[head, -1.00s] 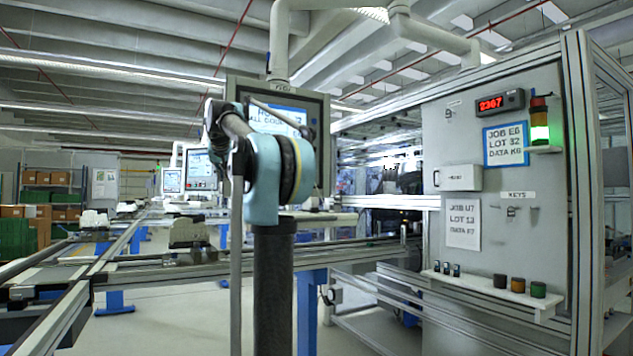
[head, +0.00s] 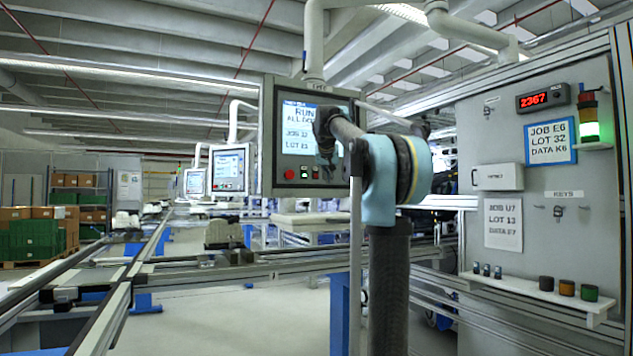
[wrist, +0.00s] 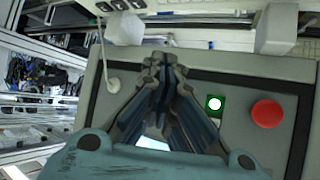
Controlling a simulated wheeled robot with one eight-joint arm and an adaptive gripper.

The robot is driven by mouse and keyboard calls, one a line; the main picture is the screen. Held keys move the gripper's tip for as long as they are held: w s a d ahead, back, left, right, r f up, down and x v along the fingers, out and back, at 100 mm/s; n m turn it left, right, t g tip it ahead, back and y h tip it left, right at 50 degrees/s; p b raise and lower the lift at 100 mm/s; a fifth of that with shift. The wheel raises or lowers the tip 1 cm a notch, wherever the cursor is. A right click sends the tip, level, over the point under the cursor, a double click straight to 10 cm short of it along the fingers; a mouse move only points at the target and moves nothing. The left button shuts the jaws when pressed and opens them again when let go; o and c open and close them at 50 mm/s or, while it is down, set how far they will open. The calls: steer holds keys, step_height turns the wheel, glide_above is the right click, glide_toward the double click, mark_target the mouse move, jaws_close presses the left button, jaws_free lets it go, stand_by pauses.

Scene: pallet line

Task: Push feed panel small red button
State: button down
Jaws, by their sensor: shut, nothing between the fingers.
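The grey feed panel (head: 267,150) hangs in the middle of the head view, with a lit screen (head: 297,125) partly covered by my arm. Along its lower edge are a large red button (head: 289,174), a green-lit button (head: 304,173) and what looks like a small red button (head: 316,175). My gripper (head: 328,167) is in front of the panel's lower part, shut and empty. In the wrist view, my gripper (wrist: 165,64) covers part of the panel face. The green-framed lit button (wrist: 214,104) and large red button (wrist: 267,113) show to its right. The small red button is not visible there.
A grey cabinet (head: 470,120) with papers, a red display (head: 543,98) and a shelf of small cups (head: 540,288) stands at the right. Conveyor rails (head: 200,272) run across the left and middle. Another panel (head: 230,168) hangs farther back. Floor shows between the rails.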

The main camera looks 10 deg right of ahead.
mark_target(317, 176)
steer(key=shift+w+a, duration=0.5)
steer(key=shift+w, duration=0.9)
steer(key=shift+w+a, duration=0.45)
steer(key=shift+w, duration=0.9)
steer(key=shift+w+a, duration=0.5)
steer(key=shift+w, duration=0.9)
steer(key=shift+w+a, duration=0.15)
steer(key=shift+w, duration=0.3)
steer(key=shift+w+a, duration=0.15)
steer(key=shift+w, duration=0.3)
steer(key=shift+s, duration=0.1)
steer(key=shift+s+d, duration=0.3)
steer(key=shift+s, duration=0.45)
